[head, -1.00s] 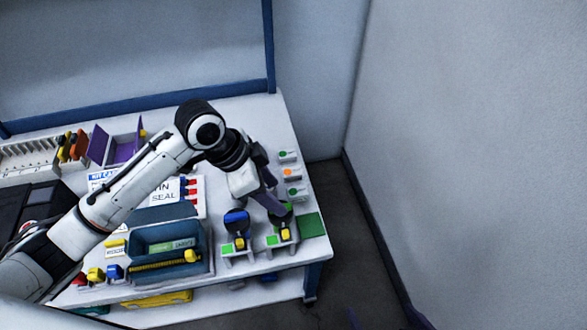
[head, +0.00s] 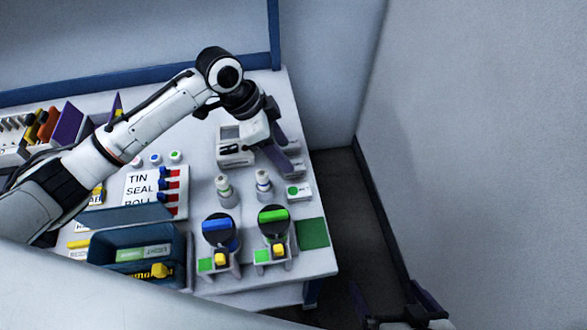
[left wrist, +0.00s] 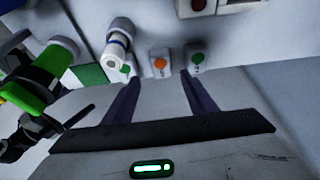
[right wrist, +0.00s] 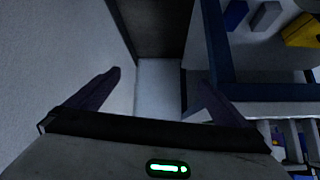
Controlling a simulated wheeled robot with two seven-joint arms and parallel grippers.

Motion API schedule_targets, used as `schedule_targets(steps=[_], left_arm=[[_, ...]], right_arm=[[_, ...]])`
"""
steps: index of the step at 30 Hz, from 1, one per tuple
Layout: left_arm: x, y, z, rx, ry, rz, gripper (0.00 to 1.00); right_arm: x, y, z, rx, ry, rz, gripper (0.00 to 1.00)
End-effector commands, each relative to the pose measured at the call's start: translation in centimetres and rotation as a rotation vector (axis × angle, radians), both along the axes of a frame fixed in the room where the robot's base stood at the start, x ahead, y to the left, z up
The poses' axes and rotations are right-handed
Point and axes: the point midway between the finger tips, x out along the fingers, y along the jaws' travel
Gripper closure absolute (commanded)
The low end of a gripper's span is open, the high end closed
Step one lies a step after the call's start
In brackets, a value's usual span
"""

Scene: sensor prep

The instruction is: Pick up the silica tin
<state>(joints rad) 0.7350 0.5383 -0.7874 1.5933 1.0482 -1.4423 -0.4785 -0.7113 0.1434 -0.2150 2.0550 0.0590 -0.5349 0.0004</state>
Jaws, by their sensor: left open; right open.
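No label reading silica is legible, so I cannot tell which object is the silica tin. Small white blocks with coloured round tops stand at the table's right side: one green-topped block (head: 298,192) shows in the head view. In the left wrist view an orange-topped block (left wrist: 160,64) and a green-topped block (left wrist: 195,60) lie just beyond my left fingertips. My left gripper (head: 287,160) is open and empty, pointing down over this row and partly hiding it in the head view. My right gripper (head: 388,294) is open and empty, low beyond the table's right edge.
Two white-capped bottles (head: 263,183) stand left of the green-topped block. Two round-headed stands (head: 273,222) and a green square (head: 313,233) are nearer the front. A blue bin (head: 130,240) is at front left. A wall (head: 480,160) rises on the right.

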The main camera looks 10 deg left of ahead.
Motion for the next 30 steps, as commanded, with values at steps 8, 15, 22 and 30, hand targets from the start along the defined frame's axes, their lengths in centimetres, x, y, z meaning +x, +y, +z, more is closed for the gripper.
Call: schedule_targets(steps=[8, 15, 22, 30], left_arm=[[0.5, -0.8, -3.7, -0.001, 0.001, 0.001, 0.48], [0.9, -1.6, -5.7, 0.001, 0.0, 0.0, 0.48], [0.9, -1.6, -5.6, 0.002, -0.001, 0.001, 0.5], [0.9, -1.6, -5.6, 0.002, -0.001, 0.001, 0.9]], right_arm=[[0.4, -0.1, -0.7, 0.004, -0.012, 0.0, 0.0], [0.6, -0.1, -0.7, 0.011, -0.02, -0.005, 0.0], [0.6, -0.1, -0.5, 0.012, -0.023, -0.006, 0.0], [0.5, -0.1, -0.6, 0.012, -0.021, -0.007, 0.0]])
